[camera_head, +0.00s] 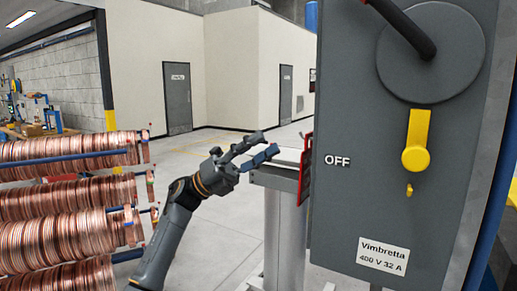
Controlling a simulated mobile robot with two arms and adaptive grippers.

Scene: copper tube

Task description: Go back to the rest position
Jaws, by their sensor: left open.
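My left gripper (262,148) is in the middle of the head view, with its arm coming up from the bottom left. Its two dark fingers are apart and nothing is between them. It is by the near edge of a grey metal stand (284,180), at about the height of its top; I cannot tell whether they touch. My right gripper is not in view.
A large grey switch box (348,215) with a yellow handle (416,142) and an "OFF" label fills the right. A red item (306,171) is beside it. Copper tube coils (62,237) are stacked at the left. Open floor (190,160) lies behind, towards doors.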

